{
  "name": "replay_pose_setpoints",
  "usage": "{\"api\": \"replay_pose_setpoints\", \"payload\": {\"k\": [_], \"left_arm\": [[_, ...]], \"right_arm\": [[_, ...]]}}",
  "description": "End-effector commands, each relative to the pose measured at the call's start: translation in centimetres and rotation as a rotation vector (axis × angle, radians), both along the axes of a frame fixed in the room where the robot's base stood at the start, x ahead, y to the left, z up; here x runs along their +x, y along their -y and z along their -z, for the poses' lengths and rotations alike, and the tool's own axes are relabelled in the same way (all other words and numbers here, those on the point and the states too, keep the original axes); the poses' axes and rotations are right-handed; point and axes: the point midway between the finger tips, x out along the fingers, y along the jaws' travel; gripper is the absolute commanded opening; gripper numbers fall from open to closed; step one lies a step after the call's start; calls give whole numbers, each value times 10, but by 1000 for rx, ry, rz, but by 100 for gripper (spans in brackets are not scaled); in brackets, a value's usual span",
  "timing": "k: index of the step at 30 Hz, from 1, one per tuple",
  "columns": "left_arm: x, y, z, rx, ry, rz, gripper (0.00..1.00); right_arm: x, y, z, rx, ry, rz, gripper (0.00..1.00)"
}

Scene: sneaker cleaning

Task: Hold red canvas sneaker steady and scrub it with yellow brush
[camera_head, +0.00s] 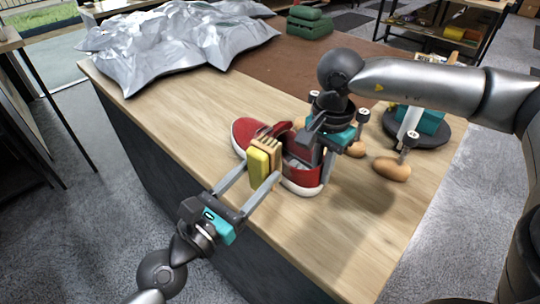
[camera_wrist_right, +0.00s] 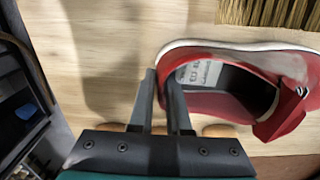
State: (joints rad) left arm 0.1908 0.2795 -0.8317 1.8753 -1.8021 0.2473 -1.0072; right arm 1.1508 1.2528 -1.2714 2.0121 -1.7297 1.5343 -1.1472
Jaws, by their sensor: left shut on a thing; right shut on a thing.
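The red canvas sneaker (camera_head: 307,179) with a white sole lies upright on the wooden table in the head view. It also shows in the right wrist view (camera_wrist_right: 222,106), its opening facing the camera. My right gripper (camera_wrist_right: 163,82) is shut on the rim of the sneaker at its heel end, one finger inside and one outside. My left gripper (camera_head: 256,171) is shut on the yellow brush (camera_head: 259,167) beside the sneaker's near side. The brush's bristles (camera_wrist_right: 270,12) show at the top of the right wrist view. Whether the bristles touch the sneaker I cannot tell.
A crumpled silver sheet (camera_head: 170,45) covers the table's far left. A brown mat (camera_head: 290,62) and stacked green items (camera_head: 309,21) lie at the back. Brown rounded objects (camera_head: 391,169) and a black round base (camera_head: 432,133) are at the right. The near table (camera_head: 210,150) is clear.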

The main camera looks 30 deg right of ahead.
Motion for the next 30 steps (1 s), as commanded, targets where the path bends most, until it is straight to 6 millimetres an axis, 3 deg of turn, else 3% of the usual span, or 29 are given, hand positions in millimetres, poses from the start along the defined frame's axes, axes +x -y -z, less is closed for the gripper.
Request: {"api": "replay_pose_setpoints", "payload": {"k": [30], "left_arm": [[5, 12, 3, -1, 0, -1, 15]], "right_arm": [[1, 0, -1, 1, 4, 0, 0]]}}
